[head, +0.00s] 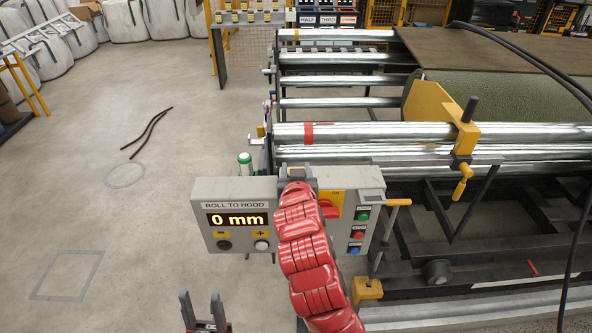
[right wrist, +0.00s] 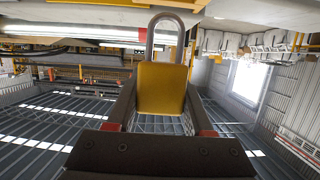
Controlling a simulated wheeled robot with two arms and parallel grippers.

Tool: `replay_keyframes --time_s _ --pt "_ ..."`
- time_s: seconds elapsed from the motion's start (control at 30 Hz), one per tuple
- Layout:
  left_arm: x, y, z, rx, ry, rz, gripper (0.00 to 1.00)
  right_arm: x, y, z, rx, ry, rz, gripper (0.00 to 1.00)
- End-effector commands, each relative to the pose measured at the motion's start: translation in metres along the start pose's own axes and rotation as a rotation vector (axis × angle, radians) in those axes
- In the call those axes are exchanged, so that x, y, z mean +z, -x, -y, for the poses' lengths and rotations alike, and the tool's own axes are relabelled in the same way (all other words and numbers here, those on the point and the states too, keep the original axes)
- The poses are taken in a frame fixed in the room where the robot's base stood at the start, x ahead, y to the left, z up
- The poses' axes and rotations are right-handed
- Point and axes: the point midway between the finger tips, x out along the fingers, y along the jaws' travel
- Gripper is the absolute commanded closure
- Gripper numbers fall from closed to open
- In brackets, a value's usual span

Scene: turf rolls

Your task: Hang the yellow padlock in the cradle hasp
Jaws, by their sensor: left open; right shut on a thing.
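The yellow padlock (right wrist: 162,90) is in the right wrist view, between the two fingers of my right gripper (right wrist: 161,98). Its grey U-shaped shackle (right wrist: 151,38) points to the top of that picture, close to a pale grey surface. Whether the shackle touches anything there I cannot tell. In the head view my red right arm reaches over the control box and hides the padlock and most of the right gripper. I cannot make out the cradle hasp for certain. My left gripper (head: 204,313) is open and empty at the bottom of the head view.
The grey control box (head: 210,190) reads 0 mm, with buttons and a yellow plate (head: 336,198) with a red part beside my arm. Steel rollers (head: 360,132) and the turf roll (head: 500,100) fill the right.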

Motion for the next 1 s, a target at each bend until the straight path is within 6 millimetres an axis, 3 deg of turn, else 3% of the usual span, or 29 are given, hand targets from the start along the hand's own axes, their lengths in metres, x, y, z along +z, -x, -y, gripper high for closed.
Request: replay_keyframes --time_s 1.0 --pt "0.0012 0.0073 -0.0004 0.0 0.0 0.0 0.5 -0.0002 0.0 -0.0001 0.0 0.0 0.0 1.0"
